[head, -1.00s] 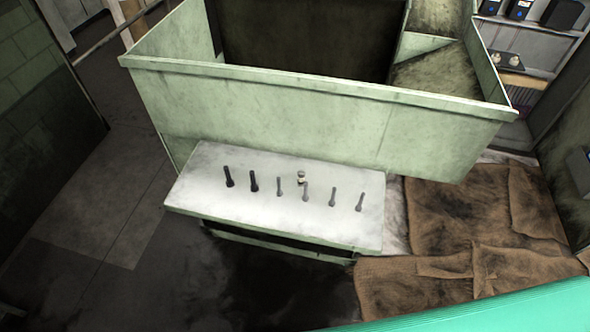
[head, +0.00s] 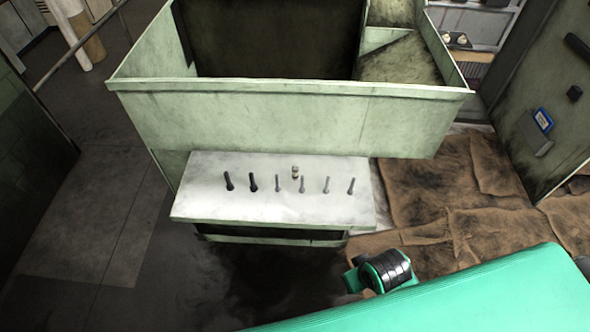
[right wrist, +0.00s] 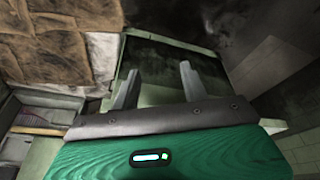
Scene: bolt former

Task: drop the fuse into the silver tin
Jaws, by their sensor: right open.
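The fuse seems to be the small pale cylinder with a darker band (head: 295,172), standing upright behind the row of bolts on the pale bench top. My right gripper (right wrist: 158,84) shows only in the right wrist view. Its two grey fingers are spread apart with nothing between them, and the green bin and dark floor lie beyond. My green right arm crosses the lower right of the head view, well short of the fuse. My left gripper is in neither view. I cannot make out a silver tin in either view.
Several upright bolts, two black ones (head: 240,181) and grey ones (head: 314,185), stand on the bench (head: 205,205). The tall green bin wall (head: 270,115) rises directly behind it. Brown sacking (head: 430,185) lies to the right. Dark floor in front is open.

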